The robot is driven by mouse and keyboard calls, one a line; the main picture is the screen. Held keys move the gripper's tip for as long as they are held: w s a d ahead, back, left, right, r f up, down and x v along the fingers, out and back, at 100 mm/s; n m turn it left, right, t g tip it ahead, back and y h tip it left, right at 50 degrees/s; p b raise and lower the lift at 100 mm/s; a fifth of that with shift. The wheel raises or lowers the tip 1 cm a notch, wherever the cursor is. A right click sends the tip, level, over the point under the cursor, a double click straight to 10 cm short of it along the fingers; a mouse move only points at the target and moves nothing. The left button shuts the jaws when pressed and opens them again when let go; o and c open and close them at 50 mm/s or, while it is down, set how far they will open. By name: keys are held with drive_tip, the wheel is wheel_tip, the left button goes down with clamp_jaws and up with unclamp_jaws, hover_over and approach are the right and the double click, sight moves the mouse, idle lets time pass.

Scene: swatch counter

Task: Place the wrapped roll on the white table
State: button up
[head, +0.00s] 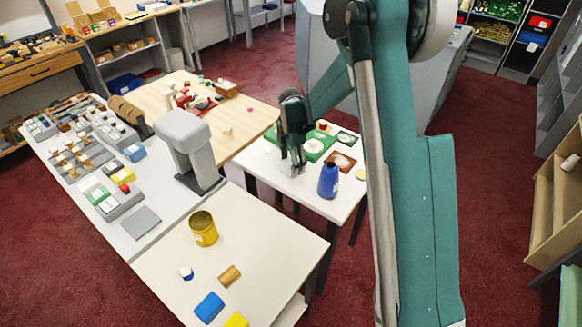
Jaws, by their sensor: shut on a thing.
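My gripper (291,165) points down over the white table (327,206) at the middle, which bears a blue bottle. It is shut on a small pale thing, mostly hidden by the fingers. I cannot tell for sure that this is the wrapped roll, or whether it touches the tabletop. Another white-topped table (270,235) stands nearer, and a small tan-brown roll (229,276) lies on it, apart from my gripper.
The blue bottle (328,181) stands close to the right of my gripper. A green mat (318,147) and a brown card (341,162) lie behind it. The nearer table bears a yellow tin (203,229) and a blue block (209,307). Its right part is clear.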

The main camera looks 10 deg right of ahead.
drive_tip(key=shift+f, duration=0.75)
drive_tip(key=shift+f, duration=0.15)
drive_tip(key=o, duration=0.9)
drive_tip(key=shift+r, duration=0.2)
wheel_tip(320, 180, up, 12)
drive_tip(key=shift+p, duration=0.4)
